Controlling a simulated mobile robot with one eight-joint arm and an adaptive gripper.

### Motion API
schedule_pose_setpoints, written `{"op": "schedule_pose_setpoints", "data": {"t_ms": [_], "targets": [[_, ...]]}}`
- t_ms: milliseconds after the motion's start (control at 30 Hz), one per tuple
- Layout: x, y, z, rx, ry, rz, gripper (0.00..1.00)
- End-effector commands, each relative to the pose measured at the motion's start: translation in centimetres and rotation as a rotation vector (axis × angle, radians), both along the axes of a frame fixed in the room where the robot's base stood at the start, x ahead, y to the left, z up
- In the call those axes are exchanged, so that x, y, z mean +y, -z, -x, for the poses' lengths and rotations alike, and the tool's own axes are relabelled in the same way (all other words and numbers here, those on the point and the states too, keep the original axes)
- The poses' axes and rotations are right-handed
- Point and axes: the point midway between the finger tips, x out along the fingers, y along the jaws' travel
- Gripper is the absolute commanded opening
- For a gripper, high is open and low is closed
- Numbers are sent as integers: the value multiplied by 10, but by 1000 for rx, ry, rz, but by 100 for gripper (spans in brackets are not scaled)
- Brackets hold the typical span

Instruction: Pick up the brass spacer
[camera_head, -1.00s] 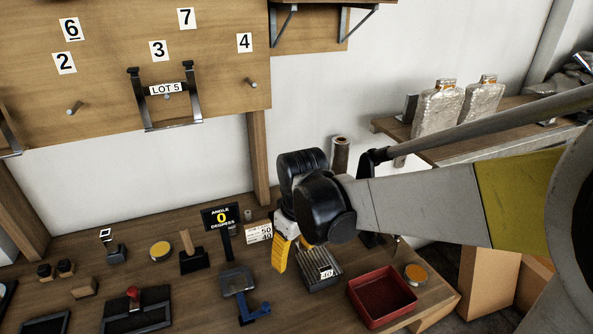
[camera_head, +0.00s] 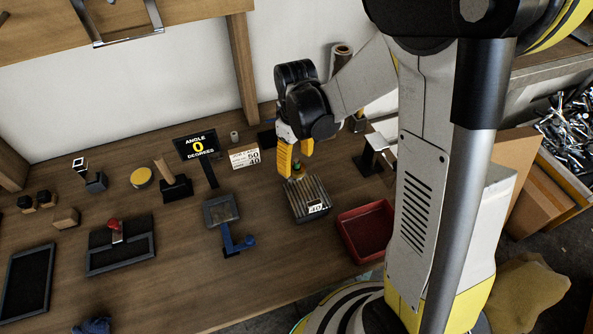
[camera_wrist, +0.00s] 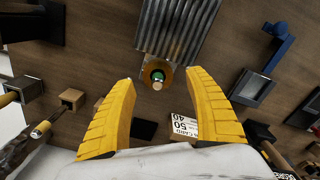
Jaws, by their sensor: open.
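A brass-coloured round piece with a green centre, seemingly the brass spacer (camera_wrist: 156,73), lies at the near end of a ribbed grey block (camera_wrist: 180,28) in the wrist view. It also shows small, partly hidden, in the head view (camera_head: 298,168). I cannot tell whether the green part is separate. My gripper (camera_wrist: 162,76) is open, its yellow fingers apart on either side of the piece in the wrist view, with no visible contact. In the head view my gripper (camera_head: 297,164) is just behind the ribbed block (camera_head: 307,198), which carries a "40" tag.
A red tray (camera_head: 345,240) stands right of the ribbed block. A blue-handled tool (camera_head: 228,235) lies to its left. An angle display (camera_head: 196,146) and a "50 40" card (camera_head: 244,157) stand behind.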

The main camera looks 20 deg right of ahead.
Motion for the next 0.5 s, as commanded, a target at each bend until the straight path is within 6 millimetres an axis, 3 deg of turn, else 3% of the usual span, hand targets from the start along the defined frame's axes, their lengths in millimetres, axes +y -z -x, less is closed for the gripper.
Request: {"op": "schedule_pose_setpoints", "data": {"t_ms": [33, 167, 400, 433, 500], "targets": [[-2, 13, 0, 0, 1, 0, 63], [-2, 32, -1, 0, 1, 0, 63], [-2, 34, 0, 0, 0, 0, 63], [-2, 34, 0, 0, 0, 0, 61], [-2, 34, 0, 0, 0, 0, 40]]}}
